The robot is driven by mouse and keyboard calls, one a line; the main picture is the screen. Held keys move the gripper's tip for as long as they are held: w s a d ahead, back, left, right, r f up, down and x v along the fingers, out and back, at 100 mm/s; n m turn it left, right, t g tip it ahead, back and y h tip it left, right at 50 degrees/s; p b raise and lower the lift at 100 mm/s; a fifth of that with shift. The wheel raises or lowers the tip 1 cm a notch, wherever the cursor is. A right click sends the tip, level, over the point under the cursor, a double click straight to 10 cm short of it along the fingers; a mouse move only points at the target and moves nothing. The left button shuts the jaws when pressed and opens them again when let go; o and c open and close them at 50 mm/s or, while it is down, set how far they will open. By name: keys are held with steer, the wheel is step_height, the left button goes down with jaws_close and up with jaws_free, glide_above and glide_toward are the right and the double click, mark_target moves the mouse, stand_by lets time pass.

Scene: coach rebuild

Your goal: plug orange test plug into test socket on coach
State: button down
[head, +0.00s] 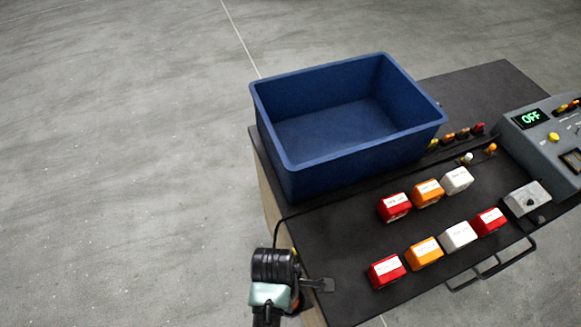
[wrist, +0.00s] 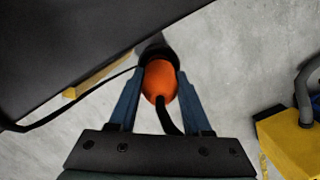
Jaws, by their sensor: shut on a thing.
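The orange test plug (wrist: 160,82) is between the two blue fingers of my gripper (wrist: 161,78) in the wrist view. The gripper is shut on its rounded orange body. A dark collar or nose shows at the plug's far end, and a thick black cable leaves its near end. In the head view my gripper is at the lower middle, beside the left front edge of the dark-topped cart, and my own arm hides most of the plug. I cannot make out the coach or its test socket in either view.
The dark cart top (head: 340,240) carries a blue bin (head: 290,160), several red, orange and white blocks, and a grey panel (head: 555,140) reading OFF. A thin black cable (wrist: 80,97) crosses near the plug. A yellow object (wrist: 290,145) is at right. Floor at left is clear.

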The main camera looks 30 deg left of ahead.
steer(key=shift+f+p, duration=0.3)
steer(key=shift+p, duration=0.2)
steer(key=shift+f, duration=0.35)
steer(key=shift+f, duration=0.2)
steer(key=shift+c, duration=1.7)
jaws_free()
steer(key=shift+f+b, duration=0.1)
steer(key=shift+b, duration=0.25)
steer(key=shift+f+b, duration=0.1)
steer(key=shift+b, duration=0.35)
steer(key=r, duration=0.9)
steer(key=s+a+r+p, duration=0.1)
steer(key=r, duration=0.3)
steer(key=shift+s+r, duration=0.1)
steer(key=shift+r, duration=0.05)
